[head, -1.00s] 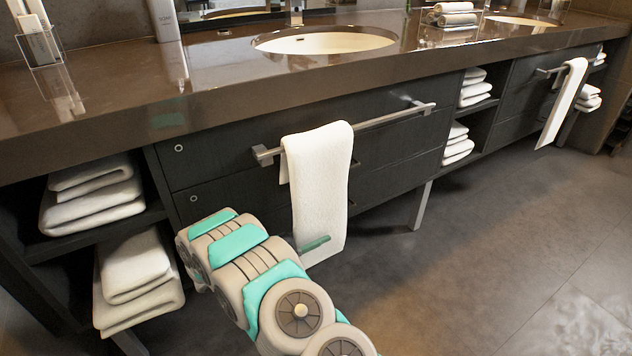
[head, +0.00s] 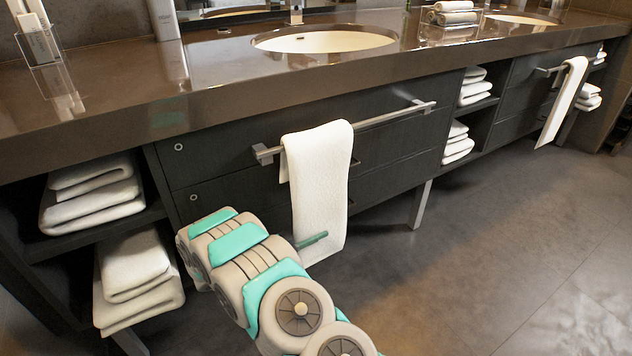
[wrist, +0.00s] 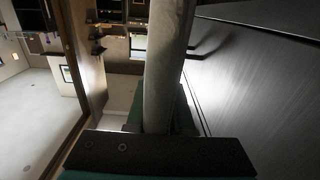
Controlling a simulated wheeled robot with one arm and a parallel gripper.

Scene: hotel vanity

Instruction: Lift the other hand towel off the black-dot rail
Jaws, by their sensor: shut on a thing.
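A white hand towel (head: 322,165) hangs over the near metal rail (head: 395,116) on the dark drawer front. A second white towel (head: 566,97) hangs on the far rail (head: 546,70) at the right. I cannot make out a black dot on either rail. My gripper (head: 312,241) is at the lower part of the near towel; a teal finger lies across its front and the rest is hidden. In the wrist view my gripper (wrist: 158,116) is shut on the towel, which shows as a shaded grey band (wrist: 168,55) between the teal fingers.
The brown counter (head: 215,85) with a sink (head: 325,42) is above. Folded towels (head: 95,190) fill the open shelves at the left, and more (head: 473,88) lie between the drawers. A cabinet leg (head: 421,205) stands right of the near towel. The floor (head: 500,250) is clear.

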